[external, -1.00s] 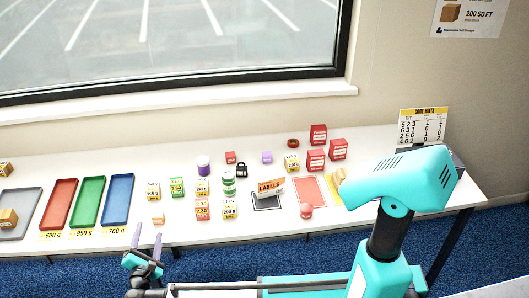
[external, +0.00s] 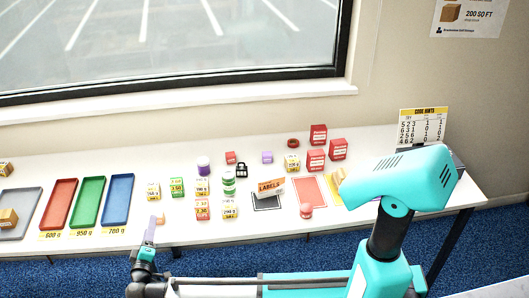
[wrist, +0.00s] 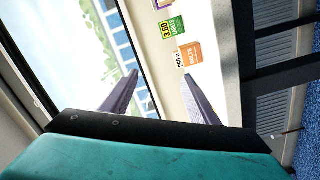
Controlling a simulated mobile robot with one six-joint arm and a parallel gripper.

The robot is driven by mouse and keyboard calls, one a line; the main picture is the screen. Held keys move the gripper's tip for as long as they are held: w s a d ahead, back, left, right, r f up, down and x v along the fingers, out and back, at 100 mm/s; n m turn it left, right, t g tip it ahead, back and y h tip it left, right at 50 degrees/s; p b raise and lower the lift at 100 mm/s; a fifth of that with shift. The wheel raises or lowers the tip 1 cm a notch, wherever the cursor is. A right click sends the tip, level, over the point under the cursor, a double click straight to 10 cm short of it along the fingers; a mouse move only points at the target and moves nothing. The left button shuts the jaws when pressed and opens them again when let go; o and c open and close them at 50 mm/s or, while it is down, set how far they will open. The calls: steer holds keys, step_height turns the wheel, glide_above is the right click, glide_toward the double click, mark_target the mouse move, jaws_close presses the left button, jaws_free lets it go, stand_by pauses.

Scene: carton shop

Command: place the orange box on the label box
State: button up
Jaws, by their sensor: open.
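A small orange box (external: 159,218) lies near the table's front edge, just right of my fingertips. In the wrist view an orange box (wrist: 190,55) marked BOLTS shows ahead of my fingers, right of centre; it appears to be the same one. My gripper (external: 151,228) is open and empty, with its two fingers lined up in the external view. They show spread apart in the wrist view (wrist: 158,82). Whether a finger touches the box cannot be told. The box marked LABELS (external: 270,187) stands mid-table, right of the jars, behind a black-framed mat.
Left of the box are blue (external: 117,201), green (external: 88,202) and red (external: 59,204) trays. A red ball-like item (external: 306,211) sits near the front edge.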

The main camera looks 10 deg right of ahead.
steer(key=m, duration=0.4)
steer(key=w+m, duration=0.1)
steer(key=m, duration=0.3)
steer(key=w+m, duration=0.1)
steer(key=m, duration=0.3)
steer(key=shift+d, duration=0.1)
glide_toward(159, 217)
steer(key=shift+w+a+m, duration=0.3)
steer(key=shift+w+a, duration=0.1)
steer(key=shift+w, duration=0.5)
steer(key=w, duration=0.2)
steer(key=w+p, duration=0.1)
steer(key=w, duration=0.4)
steer(key=shift+w+d+p, duration=0.3)
steer(key=shift+w+p, duration=0.1)
steer(key=shift+w, duration=0.4)
steer(key=shift+w+d+p, duration=0.1)
steer(key=shift+w+p, duration=0.45)
steer(key=shift+w, duration=0.75)
steer(key=shift+w+d+p, duration=0.15)
steer(key=shift+w+p, duration=0.4)
steer(key=shift+w, duration=0.75)
